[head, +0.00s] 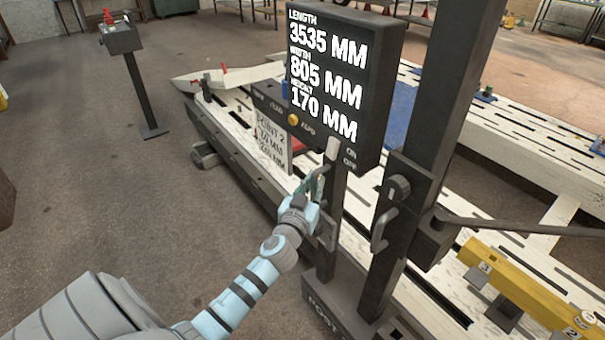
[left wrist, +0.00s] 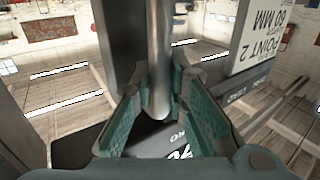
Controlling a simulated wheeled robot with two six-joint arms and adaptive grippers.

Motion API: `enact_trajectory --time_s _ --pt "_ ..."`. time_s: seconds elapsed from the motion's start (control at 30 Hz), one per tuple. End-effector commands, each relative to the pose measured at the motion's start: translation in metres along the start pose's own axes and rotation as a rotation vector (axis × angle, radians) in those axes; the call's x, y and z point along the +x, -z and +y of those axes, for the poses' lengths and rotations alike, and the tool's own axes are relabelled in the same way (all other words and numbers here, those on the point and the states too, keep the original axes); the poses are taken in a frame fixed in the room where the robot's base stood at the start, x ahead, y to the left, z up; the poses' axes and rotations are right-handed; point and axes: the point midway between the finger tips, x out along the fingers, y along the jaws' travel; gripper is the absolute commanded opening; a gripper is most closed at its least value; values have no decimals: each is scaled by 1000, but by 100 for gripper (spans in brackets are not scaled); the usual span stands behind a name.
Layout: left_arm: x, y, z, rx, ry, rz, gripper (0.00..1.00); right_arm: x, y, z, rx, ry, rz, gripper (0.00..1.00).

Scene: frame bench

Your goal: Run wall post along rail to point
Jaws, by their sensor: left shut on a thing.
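The wall post (head: 375,275) is a dark upright column on a low base lettered "POST", standing beside the long white slotted bench. My left gripper (head: 316,187) is at a handle on the post's near side, just under the display box. In the left wrist view its teal fingers (left wrist: 161,78) are on both sides of a grey metal handle bar (left wrist: 159,40), shut on it. A card (head: 272,142) reading "POINT 2" hangs left of the post; it also shows in the left wrist view (left wrist: 262,40). The rail is not clearly distinguishable. My right gripper is out of view.
The display box (head: 330,75) reads length 3535 MM, width 805 MM, height 170 MM. The white bench (head: 235,140) runs behind the post. A yellow beam (head: 520,290) lies at right. A small stand (head: 140,80) is at far left.

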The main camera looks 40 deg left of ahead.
Motion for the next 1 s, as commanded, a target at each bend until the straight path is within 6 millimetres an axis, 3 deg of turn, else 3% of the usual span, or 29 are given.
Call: enact_trajectory --time_s 0.43,0.47,0.57,0.87,1.0 --pt "-6 2 6 4 9 2 0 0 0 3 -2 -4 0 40" --pt "-6 2 6 4 9 1 17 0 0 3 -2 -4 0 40" --pt "-6 2 6 4 8 1 33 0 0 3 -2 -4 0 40" --pt "-6 2 7 4 6 2 35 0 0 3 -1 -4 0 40" --pt "-21 1 7 5 6 1 35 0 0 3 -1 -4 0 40"
